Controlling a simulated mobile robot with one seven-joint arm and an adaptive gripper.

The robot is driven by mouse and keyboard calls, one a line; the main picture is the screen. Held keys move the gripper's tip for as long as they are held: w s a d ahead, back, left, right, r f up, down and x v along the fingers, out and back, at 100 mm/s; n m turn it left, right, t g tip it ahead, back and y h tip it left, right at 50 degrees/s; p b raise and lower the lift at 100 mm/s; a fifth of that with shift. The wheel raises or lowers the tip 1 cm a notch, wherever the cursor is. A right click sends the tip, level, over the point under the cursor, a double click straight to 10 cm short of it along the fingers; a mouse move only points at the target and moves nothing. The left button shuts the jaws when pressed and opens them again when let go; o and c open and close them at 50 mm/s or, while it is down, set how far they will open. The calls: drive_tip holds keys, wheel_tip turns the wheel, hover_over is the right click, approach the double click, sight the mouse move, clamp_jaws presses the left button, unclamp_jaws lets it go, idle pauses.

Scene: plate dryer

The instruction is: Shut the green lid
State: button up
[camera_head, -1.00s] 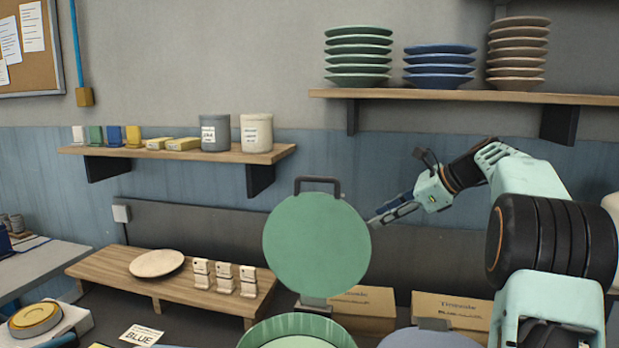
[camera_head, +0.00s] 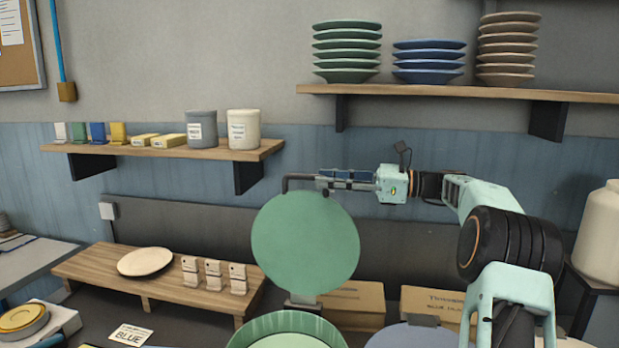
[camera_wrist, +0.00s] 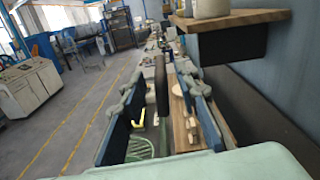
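The green lid (camera_head: 305,243) is a round disc standing upright, raised behind the round green base (camera_head: 285,322) at the bottom of the head view. Its dark handle (camera_head: 287,186) is at the top. My gripper (camera_head: 325,181) reaches in from the right, level with the handle, and its fingers overlap the handle in the head view. In the wrist view, the two blue-padded fingers (camera_wrist: 165,115) are apart, and a dark upright bar (camera_wrist: 162,85), seemingly the handle, shows between them with gaps on both sides. Part of the handle is hidden behind the fingers.
A wooden shelf (camera_head: 450,90) with stacked plates is above my arm. A smaller shelf (camera_head: 215,150) with jars is left. A low wooden rack (camera_head: 90,268) holds a beige plate (camera_head: 145,262). Cardboard boxes (camera_head: 355,300) stand behind the lid. A grey-blue round lid (camera_head: 410,336) lies right of the base.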

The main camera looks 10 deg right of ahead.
sight(310, 178)
drive_tip(key=shift+x, duration=2.4)
clamp_jaws()
